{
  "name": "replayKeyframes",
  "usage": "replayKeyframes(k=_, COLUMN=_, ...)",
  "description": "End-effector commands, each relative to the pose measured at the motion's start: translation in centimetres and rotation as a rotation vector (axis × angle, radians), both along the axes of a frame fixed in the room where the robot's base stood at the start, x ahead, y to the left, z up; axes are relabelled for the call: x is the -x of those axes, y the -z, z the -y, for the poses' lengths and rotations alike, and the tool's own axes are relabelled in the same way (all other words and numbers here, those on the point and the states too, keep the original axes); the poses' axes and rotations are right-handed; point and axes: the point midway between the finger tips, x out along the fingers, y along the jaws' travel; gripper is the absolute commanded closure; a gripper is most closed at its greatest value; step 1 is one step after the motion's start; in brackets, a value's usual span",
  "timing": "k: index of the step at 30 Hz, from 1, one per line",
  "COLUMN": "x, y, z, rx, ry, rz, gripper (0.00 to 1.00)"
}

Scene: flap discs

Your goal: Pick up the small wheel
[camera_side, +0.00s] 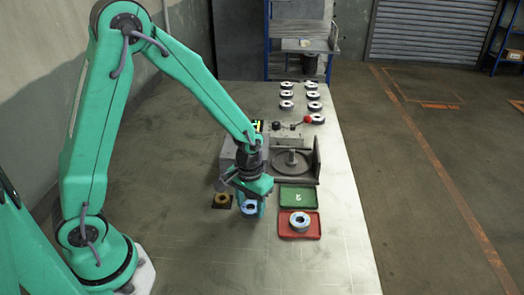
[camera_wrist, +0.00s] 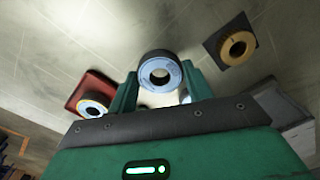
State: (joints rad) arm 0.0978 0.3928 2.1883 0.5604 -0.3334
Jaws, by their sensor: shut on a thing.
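A small wheel (camera_wrist: 160,70) with a dark rim, pale blue face and round centre hole sits between the two green fingers in the wrist view. My gripper (camera_wrist: 160,84) is shut on it. In the side view my gripper (camera_side: 251,200) points down over the table, and the wheel's pale blue face (camera_side: 249,209) shows low between the fingers. Part of the wheel is hidden by the fingers. I cannot tell whether it touches the table.
A red tray (camera_side: 286,234) with another wheel (camera_side: 300,221) lies to the right, with a green tray (camera_side: 297,204) behind it. A brass-coloured ring (camera_side: 222,199) on a dark square is close on the left. A round fixture (camera_side: 291,162) and several wheels stand farther back. The front table is clear.

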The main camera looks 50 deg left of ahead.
Motion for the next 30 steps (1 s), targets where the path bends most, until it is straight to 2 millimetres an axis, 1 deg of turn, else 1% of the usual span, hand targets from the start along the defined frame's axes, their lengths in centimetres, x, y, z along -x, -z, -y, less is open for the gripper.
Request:
replayKeyframes(k=6, x=-0.1, y=-2.8, z=0.0, rx=0.001, ry=0.000, rz=0.006, gripper=0.74)
replayKeyframes(k=21, x=5.0, y=-7.7, z=6.9, rx=0.001, ry=0.005, rz=0.003, gripper=0.74)
replayKeyframes(k=27, x=6.3, y=-8.9, z=8.6, rx=0.001, ry=0.003, rz=0.001, gripper=0.74)
replayKeyframes(k=30, x=6.6, y=-9.3, z=9.0, rx=0.001, ry=0.001, rz=0.001, gripper=0.74)
